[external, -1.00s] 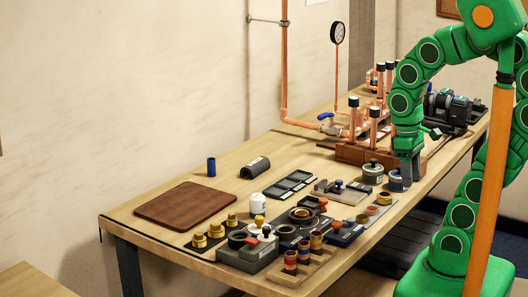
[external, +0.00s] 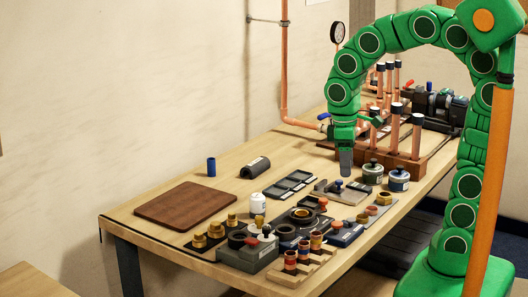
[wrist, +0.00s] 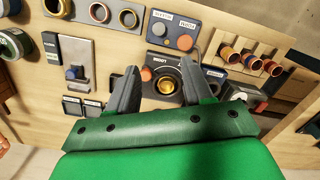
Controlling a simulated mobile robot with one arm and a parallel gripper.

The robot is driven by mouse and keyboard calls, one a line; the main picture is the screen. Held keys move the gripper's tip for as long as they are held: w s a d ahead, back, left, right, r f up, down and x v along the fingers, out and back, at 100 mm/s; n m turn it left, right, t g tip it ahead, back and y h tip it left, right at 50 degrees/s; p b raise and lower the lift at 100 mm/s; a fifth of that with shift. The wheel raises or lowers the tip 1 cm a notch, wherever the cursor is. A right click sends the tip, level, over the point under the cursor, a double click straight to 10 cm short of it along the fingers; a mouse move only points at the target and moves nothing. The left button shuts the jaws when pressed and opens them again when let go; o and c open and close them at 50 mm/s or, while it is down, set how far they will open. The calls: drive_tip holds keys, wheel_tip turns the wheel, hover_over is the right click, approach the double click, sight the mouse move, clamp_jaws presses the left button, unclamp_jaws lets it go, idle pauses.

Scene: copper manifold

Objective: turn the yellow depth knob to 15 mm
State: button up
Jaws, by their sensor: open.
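My gripper (external: 346,172) points down above the table, behind the fixture and apart from the yellow knob. In the wrist view my gripper (wrist: 160,64) is open, with nothing between its fingers.
A blue-knobbed plate (external: 341,187) lies near my gripper, with two lidded pots (external: 398,179) to the right. A wooden rack of fittings (external: 303,262) and a grey block (external: 246,259) stand in front. Copper pipes (external: 416,135) rise behind. The brown board (external: 185,205) is bare.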

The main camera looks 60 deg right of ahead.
drive_tip(key=w+a+f+n, duration=0.2)
drive_tip(key=w+a+n, duration=0.1)
drive_tip(key=w+a, duration=0.55)
drive_tip(key=n+t, duration=0.1)
drive_tip(key=n, duration=0.2)
hover_over(259, 217)
wheel_tip(259, 217, down, 3)
drive_tip(key=shift+d+f, duration=0.1)
drive_tip(key=shift+f, duration=3.9)
clamp_jaws()
